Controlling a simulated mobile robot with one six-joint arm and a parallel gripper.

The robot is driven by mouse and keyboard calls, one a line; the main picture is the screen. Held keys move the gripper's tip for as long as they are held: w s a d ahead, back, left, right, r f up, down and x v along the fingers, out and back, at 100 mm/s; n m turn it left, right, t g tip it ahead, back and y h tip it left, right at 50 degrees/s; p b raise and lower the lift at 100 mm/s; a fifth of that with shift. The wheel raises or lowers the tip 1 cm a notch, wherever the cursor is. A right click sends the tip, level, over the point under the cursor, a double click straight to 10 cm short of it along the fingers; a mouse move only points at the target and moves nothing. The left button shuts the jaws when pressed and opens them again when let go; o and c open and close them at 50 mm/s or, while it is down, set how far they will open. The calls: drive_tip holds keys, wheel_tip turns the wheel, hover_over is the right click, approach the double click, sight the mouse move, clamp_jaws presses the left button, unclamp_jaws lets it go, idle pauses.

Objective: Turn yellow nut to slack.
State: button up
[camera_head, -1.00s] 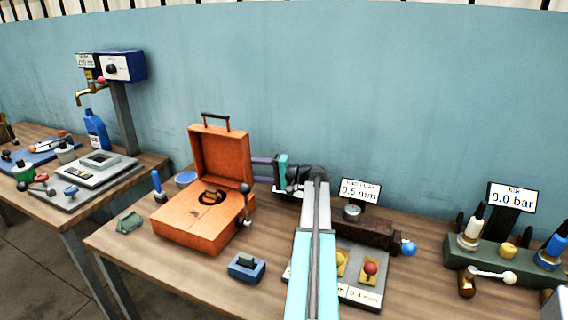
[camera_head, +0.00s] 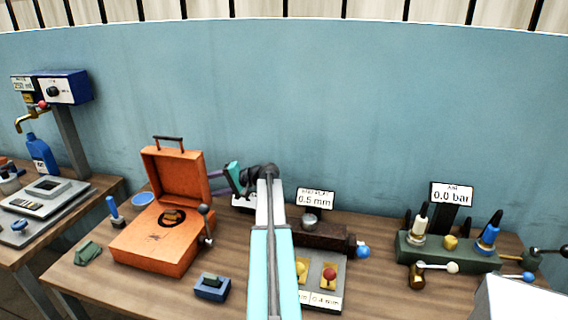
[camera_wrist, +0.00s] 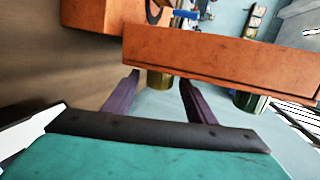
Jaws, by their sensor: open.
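A small yellow nut-like piece (camera_head: 450,242) sits on the green block (camera_head: 440,257) of the pressure stand at the right, between a white-topped and a blue-topped fitting. It looks too small to tell its exact shape. My gripper (camera_head: 217,182) is far to its left, beside the raised lid of the orange case (camera_head: 158,240). Its purple fingers point left. In the wrist view my gripper (camera_wrist: 156,90) has its fingers spread with nothing held, facing the orange lid (camera_wrist: 220,62). The nut-like piece is not seen in the wrist view.
A display (camera_head: 452,194) reading 0.0 bar stands behind the green block. A white-knobbed lever (camera_head: 435,267) lies in front. A pale box (camera_head: 520,302) stands front right.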

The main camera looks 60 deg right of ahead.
drive_tip(key=shift+w+r+g+h+p, duration=0.2)
drive_tip(key=shift+g+p, duration=0.5)
drive_tip(key=shift+p, duration=0.9)
drive_tip(key=shift+s+r+g+h+p, duration=0.1)
drive_tip(key=shift+g+h+p, duration=0.15)
drive_tip(key=shift+g+p, duration=0.9)
drive_tip(key=shift+w+r+g+h+p, duration=0.15)
drive_tip(key=shift+g+h+p, duration=0.1)
drive_tip(key=shift+p, duration=1.8)
